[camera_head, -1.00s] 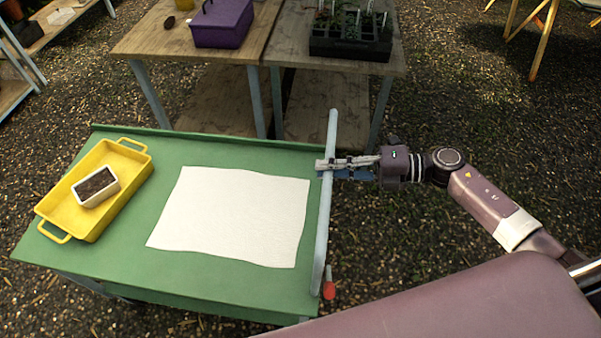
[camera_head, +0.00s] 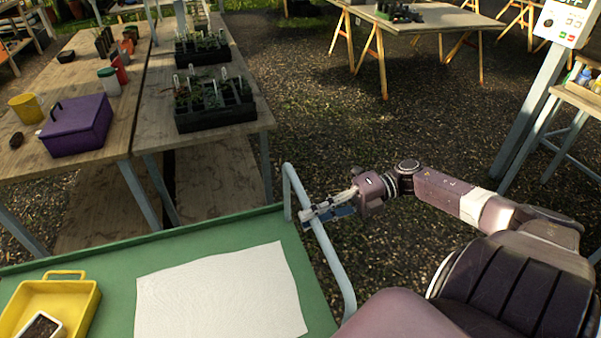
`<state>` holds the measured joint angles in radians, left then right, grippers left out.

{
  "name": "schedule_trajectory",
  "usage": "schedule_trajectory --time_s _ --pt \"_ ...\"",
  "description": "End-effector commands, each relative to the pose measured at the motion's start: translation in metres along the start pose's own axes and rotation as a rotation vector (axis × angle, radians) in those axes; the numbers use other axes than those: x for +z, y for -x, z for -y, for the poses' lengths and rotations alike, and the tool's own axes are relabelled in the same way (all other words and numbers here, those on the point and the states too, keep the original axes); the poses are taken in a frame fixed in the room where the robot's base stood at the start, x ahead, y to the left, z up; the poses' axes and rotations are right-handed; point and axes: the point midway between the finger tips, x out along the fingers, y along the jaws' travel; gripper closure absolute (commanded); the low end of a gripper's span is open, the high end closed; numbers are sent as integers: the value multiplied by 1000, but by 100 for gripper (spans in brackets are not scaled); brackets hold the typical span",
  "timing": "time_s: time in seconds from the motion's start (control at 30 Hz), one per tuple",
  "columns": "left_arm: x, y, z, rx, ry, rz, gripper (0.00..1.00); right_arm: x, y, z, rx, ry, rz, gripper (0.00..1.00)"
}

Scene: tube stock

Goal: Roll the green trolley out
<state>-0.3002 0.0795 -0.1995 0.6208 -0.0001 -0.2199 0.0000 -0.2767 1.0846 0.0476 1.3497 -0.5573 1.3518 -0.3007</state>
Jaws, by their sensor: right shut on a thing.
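The green trolley (camera_head: 215,238) fills the lower left of the head view, its near part cut off by the frame. A pale grey push handle (camera_head: 331,262) rises along its right end. My right gripper (camera_head: 309,216) is shut on this handle near its far end, with the arm reaching in from the right. On the trolley lie a white cloth (camera_head: 220,295) and a yellow tray (camera_head: 75,305) holding a small white pot of soil (camera_head: 40,328). My left gripper is not in view.
A wooden bench beyond the trolley carries a purple box (camera_head: 78,125) and black seedling trays (camera_head: 213,110). A trestle table (camera_head: 440,18) stands at the back. A post with a panel (camera_head: 530,115) stands at right. Open gravel (camera_head: 350,130) lies between.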

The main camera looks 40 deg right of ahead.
Motion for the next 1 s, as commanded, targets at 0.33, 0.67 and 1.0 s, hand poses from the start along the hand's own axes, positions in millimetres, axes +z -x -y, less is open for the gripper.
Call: schedule_trajectory --time_s 0.33,0.67,1.0 --pt "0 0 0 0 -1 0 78 -1 2 1 0 -1 -2 100" --pt "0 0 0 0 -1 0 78 0 2 1 -1 -1 -1 68" --pt "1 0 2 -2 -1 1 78 0 17 2 -4 -3 2 68"
